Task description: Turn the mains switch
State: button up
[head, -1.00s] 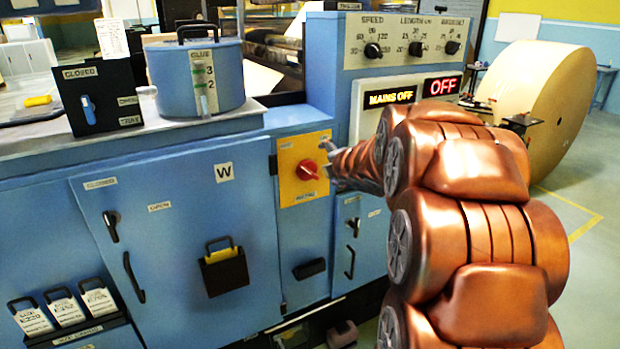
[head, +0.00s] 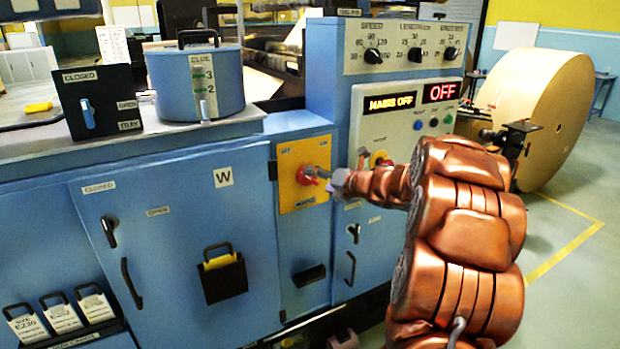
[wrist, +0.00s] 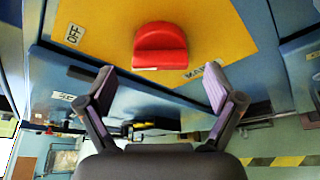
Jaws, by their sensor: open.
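The mains switch is a red knob (head: 306,175) on a yellow plate (head: 290,200) on the blue machine front. In the wrist view the red knob (wrist: 160,46) is close ahead, with an "OFF" label on the yellow plate (wrist: 100,25) and a partly hidden "MAINS" label. My gripper (wrist: 160,88) is open, its two fingers apart below the knob in that picture, with nothing between them. In the head view my gripper (head: 325,178) is at the knob's right side; whether it touches cannot be told. A display (head: 389,102) reads "MAINS OFF".
A red "OFF" display (head: 442,92) and several buttons sit right of the switch, partly behind my arm. A cabinet door marked W (head: 180,240) is to the left. A glue pot (head: 195,80) stands on top. A large kraft roll (head: 535,105) is at the right.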

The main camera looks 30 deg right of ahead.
aim_at(313, 179)
jog(key=shift+p+x, duration=0.3)
jog(key=shift+x, duration=1.65)
jog(key=shift+c, duration=0.2)
jog(key=c, duration=1.1)
